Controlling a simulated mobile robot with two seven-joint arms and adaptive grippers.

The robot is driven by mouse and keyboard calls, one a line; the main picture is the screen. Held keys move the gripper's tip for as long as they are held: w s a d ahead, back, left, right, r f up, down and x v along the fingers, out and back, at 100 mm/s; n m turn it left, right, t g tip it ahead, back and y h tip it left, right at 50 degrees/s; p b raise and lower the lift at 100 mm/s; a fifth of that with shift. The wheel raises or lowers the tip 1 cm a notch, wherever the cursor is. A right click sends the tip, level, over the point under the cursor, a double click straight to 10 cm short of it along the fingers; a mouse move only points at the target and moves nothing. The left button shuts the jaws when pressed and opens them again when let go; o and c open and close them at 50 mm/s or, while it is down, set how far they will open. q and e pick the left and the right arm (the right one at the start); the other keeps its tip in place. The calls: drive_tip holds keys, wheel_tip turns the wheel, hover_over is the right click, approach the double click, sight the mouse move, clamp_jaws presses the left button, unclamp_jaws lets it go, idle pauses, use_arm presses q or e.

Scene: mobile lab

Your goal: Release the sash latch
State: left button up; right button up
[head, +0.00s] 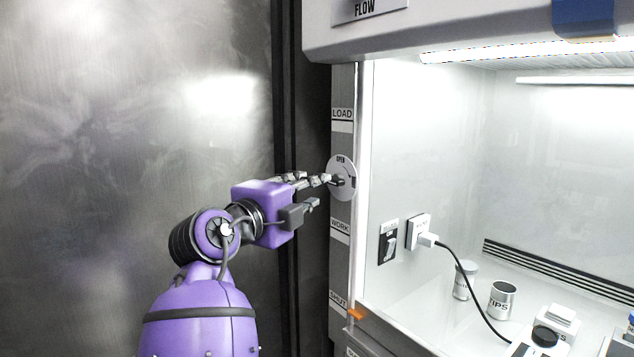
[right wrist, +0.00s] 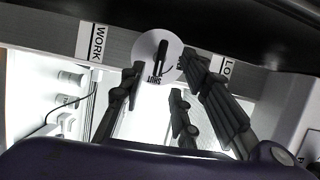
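The sash latch is a round light-grey dial (head: 347,193) with a black lever (head: 338,182), on the post left of the hood opening. OPEN is printed at its top. In the right wrist view the dial (right wrist: 146,66) also reads SHUT, and the lever (right wrist: 163,54) lies in line with that word. My right gripper (head: 318,191) reaches the dial from the left, its fingertips close to the lever. In the right wrist view my right gripper (right wrist: 163,76) has its fingers spread on either side of the lever; contact cannot be told. My left gripper is not in view.
The post has LOAD (head: 342,114), WORK (head: 340,226) and SHUT labels, with an orange pointer (head: 355,314) near SHUT. A switch (head: 389,243) and a plugged outlet (head: 419,230) are on the hood's side wall. A TIPS can (head: 502,300) stands inside. A dark metal wall (head: 120,150) is at left.

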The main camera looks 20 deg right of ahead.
sight(335, 180)
drive_tip(key=p+x, duration=0.1)
drive_tip(key=x, duration=0.6)
drive_tip(key=shift+w+d+p, duration=0.15)
drive_tip(key=shift+d+p, duration=0.05)
drive_tip(key=shift+p, duration=0.15)
clamp_jaws()
